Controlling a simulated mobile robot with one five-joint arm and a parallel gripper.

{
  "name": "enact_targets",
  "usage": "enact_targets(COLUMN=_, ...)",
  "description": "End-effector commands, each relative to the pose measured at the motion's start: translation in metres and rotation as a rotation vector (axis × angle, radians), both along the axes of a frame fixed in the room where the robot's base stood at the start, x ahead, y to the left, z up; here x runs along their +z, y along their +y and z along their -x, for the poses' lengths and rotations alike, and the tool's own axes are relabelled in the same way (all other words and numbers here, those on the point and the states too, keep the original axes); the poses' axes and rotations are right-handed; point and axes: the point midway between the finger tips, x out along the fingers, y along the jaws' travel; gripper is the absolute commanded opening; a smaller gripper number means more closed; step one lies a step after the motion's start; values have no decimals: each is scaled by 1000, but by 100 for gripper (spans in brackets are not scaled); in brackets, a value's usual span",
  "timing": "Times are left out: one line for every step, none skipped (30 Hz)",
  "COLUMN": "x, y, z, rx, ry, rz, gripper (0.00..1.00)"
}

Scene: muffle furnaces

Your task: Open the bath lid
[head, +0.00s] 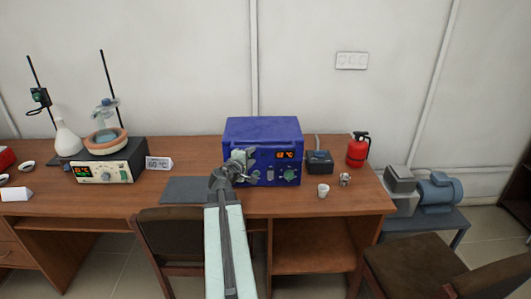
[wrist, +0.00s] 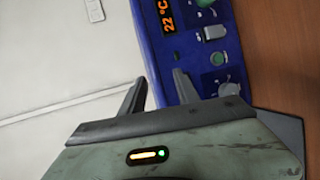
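A blue box-shaped unit (head: 263,130) stands on the desk, its flat blue top in place and looking closed. I cannot tell for sure that this is the bath. Its front has an orange-lit display and a green knob (head: 289,174). In the wrist view the blue front (wrist: 165,65) appears turned on its side, with a display reading 22 °C (wrist: 166,16) and several knobs. My gripper (head: 242,158) is in front of the left part of the unit's front and hides some of it. In the wrist view my gripper (wrist: 184,86) has its two fingers apart, with nothing held between them.
A hotplate (head: 106,170) with a round bowl (head: 106,140), a flask (head: 67,140) and stands is at left. A dark mat (head: 182,190) lies left of the unit. A white cup (head: 323,190) and red extinguisher (head: 358,150) are at right. Chairs (head: 172,235) stand in front.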

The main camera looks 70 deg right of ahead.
Motion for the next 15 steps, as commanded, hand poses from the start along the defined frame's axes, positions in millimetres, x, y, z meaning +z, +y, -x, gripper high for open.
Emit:
enact_targets(x=2, y=-9, z=14, rx=-3, ry=25, rz=20, gripper=38)
enact_targets(x=4, y=-12, z=18, rx=-4, ry=35, rz=27, gripper=38)
enact_targets(x=6, y=-14, z=21, rx=-2, ry=45, rz=35, gripper=38)
enact_targets(x=7, y=-15, z=23, rx=-1, ry=50, rz=38, gripper=38)
enact_targets(x=7, y=-15, z=24, rx=-1, ry=52, rz=40, gripper=38)
enact_targets(x=8, y=-16, z=24, rx=-1, ry=52, rz=40, gripper=38)
enact_targets(x=7, y=-16, z=23, rx=-1, ry=52, rz=40, gripper=38)
enact_targets(x=7, y=-17, z=23, rx=-1, ry=51, rz=39, gripper=38)
enact_targets(x=6, y=-19, z=23, rx=-2, ry=51, rz=39, gripper=38)
enact_targets(x=6, y=-22, z=23, rx=-2, ry=51, rz=39, gripper=38)
enact_targets(x=5, y=-25, z=23, rx=-2, ry=50, rz=38, gripper=38)
enact_targets(x=4, y=-30, z=23, rx=-3, ry=50, rz=38, gripper=38)
enact_targets(x=3, y=-34, z=23, rx=-3, ry=50, rz=37, gripper=38)
enact_targets(x=2, y=-39, z=23, rx=-3, ry=49, rz=37, gripper=38)
enact_targets(x=0, y=-46, z=23, rx=-3, ry=49, rz=37, gripper=38)
